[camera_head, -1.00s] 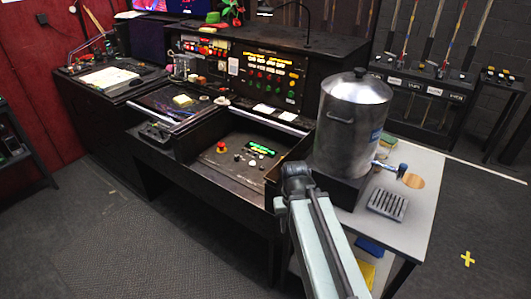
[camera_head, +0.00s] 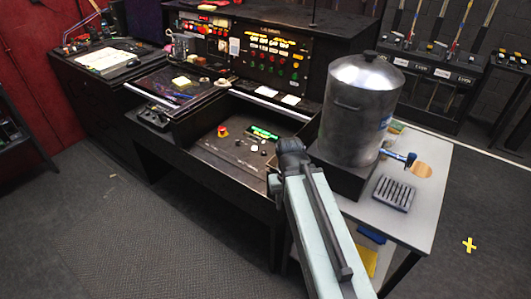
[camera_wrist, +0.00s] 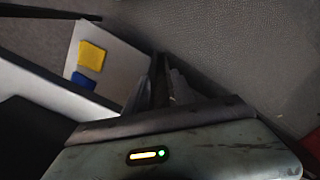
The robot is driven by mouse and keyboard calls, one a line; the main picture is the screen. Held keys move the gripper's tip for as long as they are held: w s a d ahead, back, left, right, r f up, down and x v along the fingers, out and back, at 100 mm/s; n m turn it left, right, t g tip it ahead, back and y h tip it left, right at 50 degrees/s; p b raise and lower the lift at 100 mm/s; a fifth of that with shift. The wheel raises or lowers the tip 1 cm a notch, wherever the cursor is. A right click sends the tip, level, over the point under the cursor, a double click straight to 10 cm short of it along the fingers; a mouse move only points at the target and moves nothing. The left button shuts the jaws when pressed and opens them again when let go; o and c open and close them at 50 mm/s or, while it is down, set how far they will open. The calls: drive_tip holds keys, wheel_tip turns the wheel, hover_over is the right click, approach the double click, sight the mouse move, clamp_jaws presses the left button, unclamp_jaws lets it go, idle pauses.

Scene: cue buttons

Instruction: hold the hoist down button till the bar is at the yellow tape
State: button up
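A sunken control panel (camera_head: 215,150) in the black desk carries a red knob on yellow, a green-lit strip and several small pale and dark controls. I cannot tell which control is the hoist down button. I cannot make out the hoist bar for sure. A yellow tape cross (camera_head: 469,245) lies on the floor at the right. My gripper (camera_head: 290,150) is near the panel's right front corner, apart from the controls. In the wrist view my fingers (camera_wrist: 166,82) are dark and close together, with floor beyond; whether they meet is unclear.
A large steel urn (camera_head: 357,110) with a tap stands on the grey side table (camera_head: 425,215), right beside my arm. A drip tray (camera_head: 394,194) is on that table. An upright panel of lit buttons (camera_head: 272,60) stands behind. The floor at the front left is clear.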

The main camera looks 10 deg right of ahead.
clamp_jaws()
drive_tip(key=shift+a, duration=0.15)
idle(1.7)
